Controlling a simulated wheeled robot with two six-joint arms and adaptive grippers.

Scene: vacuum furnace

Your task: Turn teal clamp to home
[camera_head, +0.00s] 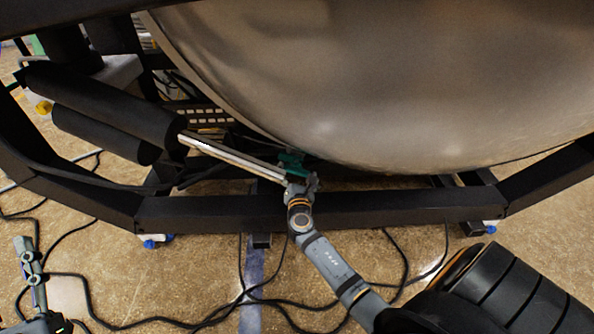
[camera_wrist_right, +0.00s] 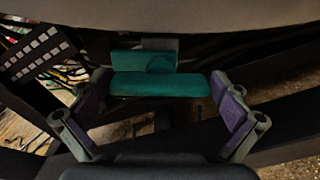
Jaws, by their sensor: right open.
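The teal clamp (camera_head: 291,162) sits under the lower edge of the large metal vessel, next to the end of a silver rod. In the right wrist view the teal clamp (camera_wrist_right: 160,85) lies level across the middle, between the spread fingers. My right gripper (camera_head: 302,184) is at the clamp and partly covers it in the head view. In its wrist view the right gripper (camera_wrist_right: 160,118) is open, with one finger on each side of the clamp; I cannot tell whether they touch it. My left gripper (camera_head: 27,258) is at the lower left, far from the clamp, its jaw state unclear.
The large metal vessel (camera_head: 400,80) fills the top. A black frame beam (camera_head: 400,207) runs below the clamp. The silver rod (camera_head: 230,155) extends from a black cylinder (camera_head: 110,105) at left. Cables (camera_head: 180,322) lie over the floor.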

